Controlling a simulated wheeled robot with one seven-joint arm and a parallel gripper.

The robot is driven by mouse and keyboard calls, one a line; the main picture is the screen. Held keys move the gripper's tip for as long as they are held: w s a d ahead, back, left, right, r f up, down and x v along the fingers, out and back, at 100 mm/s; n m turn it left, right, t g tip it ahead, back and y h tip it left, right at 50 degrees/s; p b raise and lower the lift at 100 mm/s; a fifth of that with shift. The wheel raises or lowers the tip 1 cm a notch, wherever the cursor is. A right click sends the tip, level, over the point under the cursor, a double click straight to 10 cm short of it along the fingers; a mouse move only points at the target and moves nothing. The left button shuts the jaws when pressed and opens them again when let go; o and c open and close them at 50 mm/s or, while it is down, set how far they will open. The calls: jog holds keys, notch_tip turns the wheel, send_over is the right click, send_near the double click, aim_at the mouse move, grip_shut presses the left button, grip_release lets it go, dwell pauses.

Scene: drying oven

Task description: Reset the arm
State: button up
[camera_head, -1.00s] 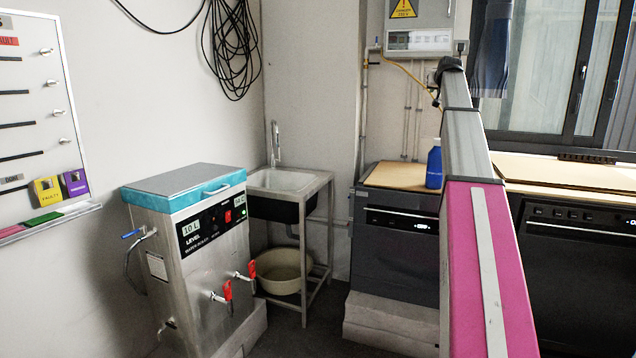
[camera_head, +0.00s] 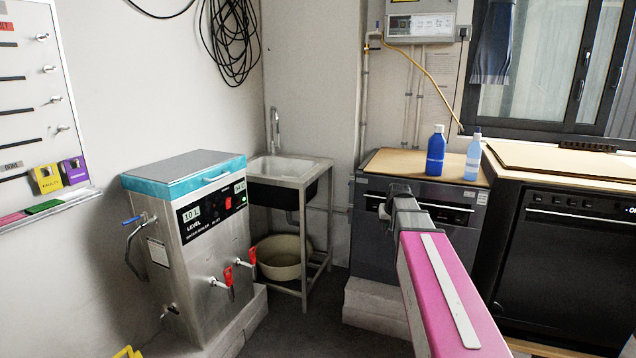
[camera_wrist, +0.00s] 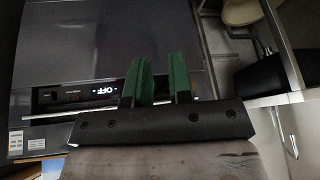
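My gripper (camera_wrist: 158,78) shows in the wrist view with two green fingers standing apart and nothing between them. It faces the front of a dark oven (camera_wrist: 62,62) with a small lit display (camera_wrist: 103,91) that seems to read OFF. In the head view my pink arm link reaches from the lower right towards the dark oven (camera_head: 445,205) under the wooden board. The dark end of my arm (camera_head: 400,192) is in front of that oven's upper face. The fingers themselves cannot be made out there.
A dark blue bottle (camera_head: 436,155) and a light blue bottle (camera_head: 473,160) stand on the board over the oven. A steel water boiler (camera_head: 200,240) and a sink (camera_head: 288,170) with a basin (camera_head: 284,258) below are to the left. Another black appliance (camera_head: 570,260) is at the right.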

jog(key=s+a+f+g, duration=0.1)
jog(key=s+a+f, duration=0.1)
jog(key=s+f, duration=0.4)
jog(key=s+a+f+g, duration=0.2)
jog(key=s+f, duration=0.4)
jog(key=s, duration=0.5)
jog(key=s+a+f+g, duration=0.2)
jog(key=s+a+f, duration=0.2)
jog(key=s, duration=0.5)
jog(key=shift+s+f+n, duration=0.35)
jog(key=shift+f+n, duration=0.05)
jog(key=shift+f, duration=0.5)
